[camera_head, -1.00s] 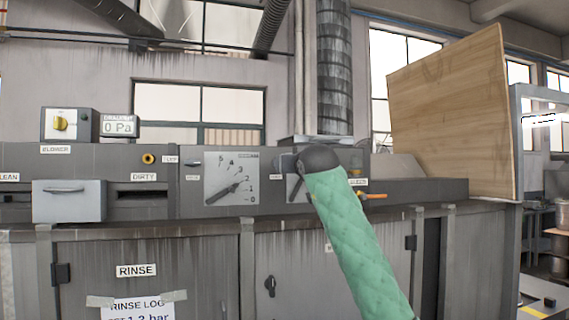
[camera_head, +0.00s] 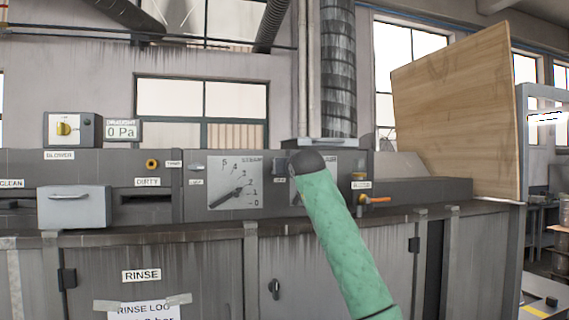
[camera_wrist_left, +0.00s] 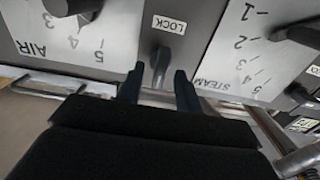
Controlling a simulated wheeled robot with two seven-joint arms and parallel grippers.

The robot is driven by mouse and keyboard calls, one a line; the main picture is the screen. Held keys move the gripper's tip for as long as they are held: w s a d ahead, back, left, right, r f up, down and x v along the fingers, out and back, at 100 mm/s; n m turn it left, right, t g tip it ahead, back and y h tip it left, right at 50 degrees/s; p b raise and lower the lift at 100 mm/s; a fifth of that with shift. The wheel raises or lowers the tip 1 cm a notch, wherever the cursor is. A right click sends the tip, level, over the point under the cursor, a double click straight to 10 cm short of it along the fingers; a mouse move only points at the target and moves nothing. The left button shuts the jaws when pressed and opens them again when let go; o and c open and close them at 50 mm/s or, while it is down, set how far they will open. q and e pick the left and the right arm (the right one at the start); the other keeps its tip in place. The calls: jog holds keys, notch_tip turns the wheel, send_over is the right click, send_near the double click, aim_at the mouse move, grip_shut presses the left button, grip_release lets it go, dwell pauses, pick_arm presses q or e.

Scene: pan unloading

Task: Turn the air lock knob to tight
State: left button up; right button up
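The air lock knob (camera_wrist_left: 160,65) is a small grey lever under an upside-down LOCK label (camera_wrist_left: 168,24), between the STEAM and AIR dials in the left wrist view. Its tip points down in that picture. My left gripper (camera_wrist_left: 158,90) is open, with one dark finger on each side of the lever's lower end. I cannot tell whether either finger touches it. No tight mark is readable. In the head view a green-sleeved arm of mine (camera_head: 345,240) reaches up to the panel and covers part of the AIR dial; no gripper shows there. My right gripper is in neither view.
The STEAM dial (camera_head: 235,182), with a dark pointer, is left of the arm. An orange-handled valve (camera_head: 374,199) is to its right. A grey drawer (camera_head: 75,207) projects at the left. A wooden board (camera_head: 455,115) stands at the right. A rail (camera_wrist_left: 275,130) runs near the gripper.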

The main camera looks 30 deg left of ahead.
pick_arm(q)
grip_shut()
